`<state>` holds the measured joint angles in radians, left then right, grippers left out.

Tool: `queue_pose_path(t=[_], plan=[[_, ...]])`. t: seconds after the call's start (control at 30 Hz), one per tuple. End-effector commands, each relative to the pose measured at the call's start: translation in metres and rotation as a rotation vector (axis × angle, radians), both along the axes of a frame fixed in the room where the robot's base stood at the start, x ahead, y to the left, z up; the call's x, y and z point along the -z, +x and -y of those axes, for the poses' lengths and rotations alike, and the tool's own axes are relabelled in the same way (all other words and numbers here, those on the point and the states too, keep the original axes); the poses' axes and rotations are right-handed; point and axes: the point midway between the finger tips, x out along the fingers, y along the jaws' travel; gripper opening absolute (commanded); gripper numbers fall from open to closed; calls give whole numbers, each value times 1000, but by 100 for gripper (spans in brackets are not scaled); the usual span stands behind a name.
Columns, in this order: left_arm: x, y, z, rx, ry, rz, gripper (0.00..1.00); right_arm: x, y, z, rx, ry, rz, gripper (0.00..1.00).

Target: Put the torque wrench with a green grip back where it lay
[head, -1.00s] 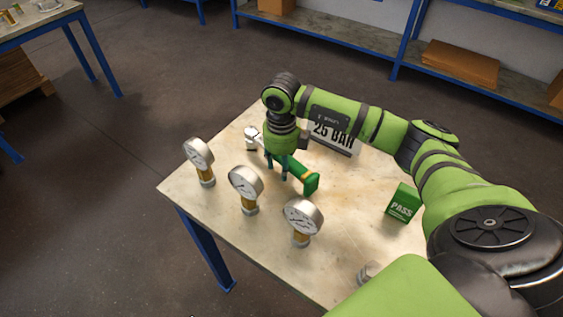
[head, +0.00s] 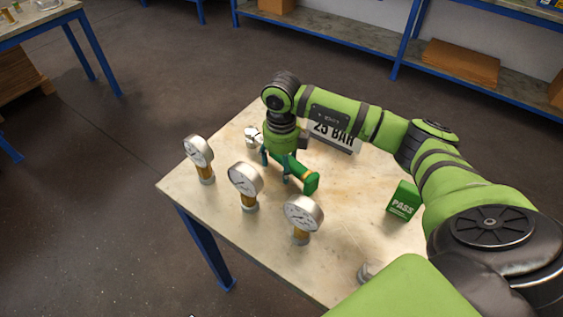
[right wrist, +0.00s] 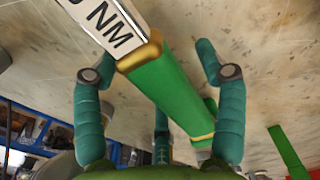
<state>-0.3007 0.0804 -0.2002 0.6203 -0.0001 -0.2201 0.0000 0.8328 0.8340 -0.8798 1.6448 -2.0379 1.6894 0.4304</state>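The torque wrench with a green grip (head: 305,179) lies on the table, its silver head (head: 251,135) toward the back left. In the right wrist view the grip (right wrist: 172,88) shows a gold collar and a white label reading "NM". My right gripper (head: 276,170) points down over the wrench. Part of the wrench is hidden under the gripper. My left gripper is not in view.
Three pressure gauges (head: 199,152), (head: 245,180), (head: 303,214) stand upright along the table's left front edge. A "25 BAR" sign (head: 335,135) stands behind my right arm. A green "PASS" block (head: 403,200) is at the right. The table (head: 340,205) is clear between them.

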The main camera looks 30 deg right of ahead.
Motion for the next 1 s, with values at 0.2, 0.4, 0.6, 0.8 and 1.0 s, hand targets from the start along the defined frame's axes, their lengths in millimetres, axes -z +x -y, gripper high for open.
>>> queue_pose_path(t=[0.2, 0.4, 0.6, 0.8, 1.0], plan=[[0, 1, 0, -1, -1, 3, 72, -1, -1, 0, 0, -1, -4, 72], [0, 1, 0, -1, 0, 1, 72, -28, 0, 1, 0, -2, 1, 72], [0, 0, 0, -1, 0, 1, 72, -73, 0, 0, 0, 0, 4, 72], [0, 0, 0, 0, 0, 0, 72, -106, 0, 0, 0, -1, 2, 72], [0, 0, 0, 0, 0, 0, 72, -119, -1, 0, 0, 0, 0, 72]])
